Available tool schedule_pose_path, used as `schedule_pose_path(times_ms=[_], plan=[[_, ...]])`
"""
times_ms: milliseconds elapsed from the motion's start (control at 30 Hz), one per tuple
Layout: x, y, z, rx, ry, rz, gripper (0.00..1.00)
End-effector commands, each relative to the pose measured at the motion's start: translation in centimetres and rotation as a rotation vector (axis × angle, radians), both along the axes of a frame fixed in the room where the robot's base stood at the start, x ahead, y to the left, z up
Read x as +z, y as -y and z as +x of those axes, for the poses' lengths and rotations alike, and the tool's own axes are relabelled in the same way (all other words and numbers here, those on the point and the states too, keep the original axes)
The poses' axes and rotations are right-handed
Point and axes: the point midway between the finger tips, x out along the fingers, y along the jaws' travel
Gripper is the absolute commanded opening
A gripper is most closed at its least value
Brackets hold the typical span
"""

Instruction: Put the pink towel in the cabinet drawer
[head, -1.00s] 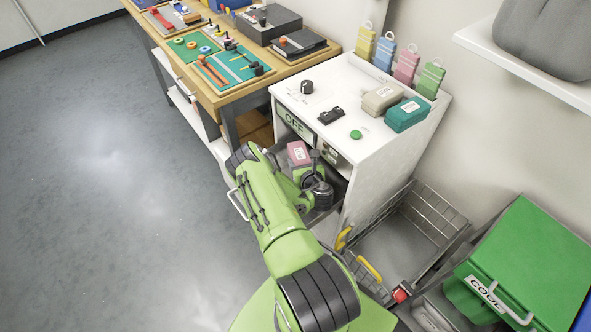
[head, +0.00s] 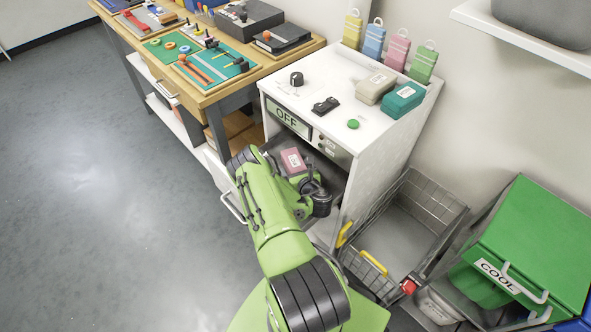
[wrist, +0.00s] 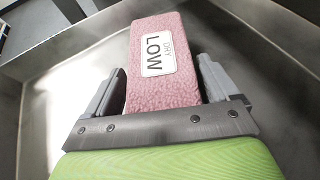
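The pink towel (head: 293,161) is a folded block with a white label; the wrist view shows it (wrist: 158,85) with the words "DRY LOW". My gripper (wrist: 163,85) has its two grey fingers on either side of the towel, close against it. Grey metal walls of the drawer (wrist: 45,100) surround the towel and fingers in the wrist view. The white cabinet (head: 385,160) has its drawer pulled out, with a pale bar handle (head: 232,207) left of my arm. My arm hides much of the drawer, and whether the towel rests on its bottom cannot be told.
The cabinet top holds a black knob, a green button and beige and teal packs (head: 404,99). A wooden workbench (head: 225,85) is at the back left. The floor at left is clear.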

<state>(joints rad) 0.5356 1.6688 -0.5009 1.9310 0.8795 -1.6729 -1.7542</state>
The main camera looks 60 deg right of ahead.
Motion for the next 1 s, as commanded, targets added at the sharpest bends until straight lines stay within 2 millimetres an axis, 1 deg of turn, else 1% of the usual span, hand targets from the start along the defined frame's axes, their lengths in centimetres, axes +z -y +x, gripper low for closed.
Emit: schedule_pose_path(times_ms=[167, 233, 333, 500, 633, 733, 1000], plan=[[0.0, 0.0, 0.0, -0.001, 0.0, 0.0, 0.87], [0.4, 0.0, 0.0, -0.001, 0.0, 0.0, 0.87], [1.0, -0.6, -1.4, -0.012, 0.0, 0.003, 0.87], [2.6, -2.6, -4.1, -0.01, 0.002, 0.001, 0.87], [3.1, -3.7, -5.4, -0.004, 0.0, 0.001, 0.87], [3.2, -3.9, -5.7, -0.002, 0.001, -0.002, 0.87], [3.1, -4.0, -5.7, -0.001, 0.001, -0.002, 0.87]])
